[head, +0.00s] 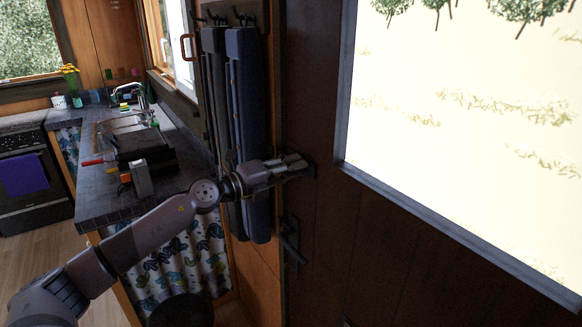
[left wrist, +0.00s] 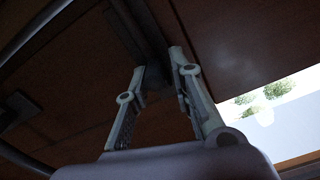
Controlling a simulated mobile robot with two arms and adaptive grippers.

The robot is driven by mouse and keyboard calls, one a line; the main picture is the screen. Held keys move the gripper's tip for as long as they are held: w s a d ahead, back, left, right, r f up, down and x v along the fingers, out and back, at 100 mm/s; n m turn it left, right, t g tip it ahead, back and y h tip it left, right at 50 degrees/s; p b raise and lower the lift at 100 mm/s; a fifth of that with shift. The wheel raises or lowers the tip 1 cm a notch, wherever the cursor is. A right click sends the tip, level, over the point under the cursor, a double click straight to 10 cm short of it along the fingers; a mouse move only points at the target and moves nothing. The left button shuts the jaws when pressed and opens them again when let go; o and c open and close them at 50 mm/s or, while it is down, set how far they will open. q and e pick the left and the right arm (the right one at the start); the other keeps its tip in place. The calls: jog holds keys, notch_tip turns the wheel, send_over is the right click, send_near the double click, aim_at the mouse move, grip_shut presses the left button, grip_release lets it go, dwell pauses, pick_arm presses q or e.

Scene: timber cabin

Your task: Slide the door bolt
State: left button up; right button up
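The dark door (head: 330,240) with a large window fills the right of the head view. The door bolt (head: 310,171) is a small dark piece at the door's left edge, partly hidden by my gripper. My left gripper (head: 298,164) reaches it from the left, with its fingertips at the bolt. In the left wrist view my left gripper (left wrist: 158,66) has its two fingers apart, with a dark bar-like part between and beyond the tips. I cannot tell whether the fingers touch it. My right gripper is not in view.
A dark door handle (head: 291,245) sits below the bolt. Long dark blue padded items (head: 247,110) hang on the wall just left of the door, close behind my left wrist. A counter (head: 100,200) with a sink and a stove (head: 30,180) stand at the left.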

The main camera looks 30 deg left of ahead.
pick_arm(q)
jog(key=shift+o, duration=1.1)
jog(key=shift+s+a+r, duration=0.15)
jog(key=shift+s+a, duration=0.05)
jog(key=shift+s, duration=0.35)
jog(key=shift+w, duration=0.15)
jog(key=shift+f, duration=0.2)
jog(key=v, duration=1.2)
jog(key=shift+s+r, duration=0.25)
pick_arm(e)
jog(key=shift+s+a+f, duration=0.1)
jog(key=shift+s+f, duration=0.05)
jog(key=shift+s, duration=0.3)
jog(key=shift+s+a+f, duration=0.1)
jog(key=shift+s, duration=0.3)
